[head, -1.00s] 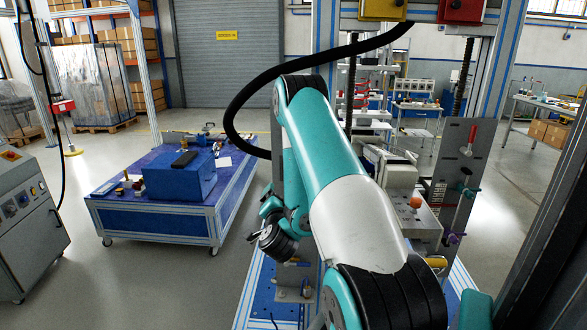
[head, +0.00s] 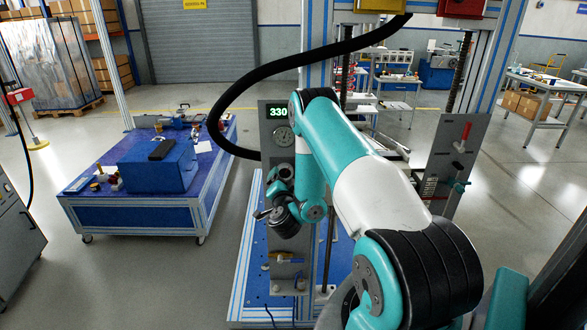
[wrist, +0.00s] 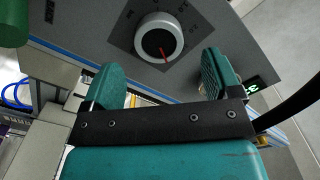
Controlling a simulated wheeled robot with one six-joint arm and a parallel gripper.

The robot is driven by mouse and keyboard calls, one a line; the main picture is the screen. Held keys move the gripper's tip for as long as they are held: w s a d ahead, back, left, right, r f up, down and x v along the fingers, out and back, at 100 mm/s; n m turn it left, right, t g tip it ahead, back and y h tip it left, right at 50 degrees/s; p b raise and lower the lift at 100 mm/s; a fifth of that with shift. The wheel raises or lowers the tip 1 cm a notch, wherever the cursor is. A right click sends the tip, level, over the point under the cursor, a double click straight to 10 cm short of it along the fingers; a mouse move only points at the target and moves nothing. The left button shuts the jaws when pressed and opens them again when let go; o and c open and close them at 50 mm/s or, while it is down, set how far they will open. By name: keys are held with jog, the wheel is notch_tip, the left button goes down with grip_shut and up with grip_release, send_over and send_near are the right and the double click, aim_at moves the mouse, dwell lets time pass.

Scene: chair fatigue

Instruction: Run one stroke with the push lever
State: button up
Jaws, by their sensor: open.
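In the wrist view my gripper (wrist: 165,80) is open, with a teal finger on each side and nothing between the tips. A dial knob (wrist: 160,40) with a red pointer sits on a grey panel (wrist: 255,45) beyond the fingers. In the head view my gripper (head: 277,212) is small and partly hidden by my arm, in front of a grey upright panel (head: 290,250). A red-handled lever (head: 464,134) and a teal-handled lever (head: 457,185) stand on the right-hand plate (head: 444,150). I cannot tell which handle is the push lever.
The grey upright panel carries a display reading 330 (head: 279,113), a round gauge (head: 284,137) and a yellow handle (head: 287,258). A blue cart (head: 140,213) with a blue box (head: 160,166) stands at left. Clear floor lies between the cart and the frame.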

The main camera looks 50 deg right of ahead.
aim_at(285, 173)
jog(key=x, duration=0.3)
jog(key=shift+w+p, duration=0.15)
jog(key=shift+p, duration=0.15)
jog(key=shift+d, duration=0.15)
jog(key=shift+d, duration=0.1)
jog(key=c, duration=0.9)
jog(key=shift+r+n+p, duration=0.2)
jog(key=shift+n+p, duration=0.3)
jog(key=shift+n, duration=0.1)
jog(key=n, duration=0.2)
jog(key=shift+f+n+p, duration=0.2)
jog(key=shift+n+p, duration=0.1)
jog(key=shift+n, duration=0.1)
jog(key=o, duration=0.9)
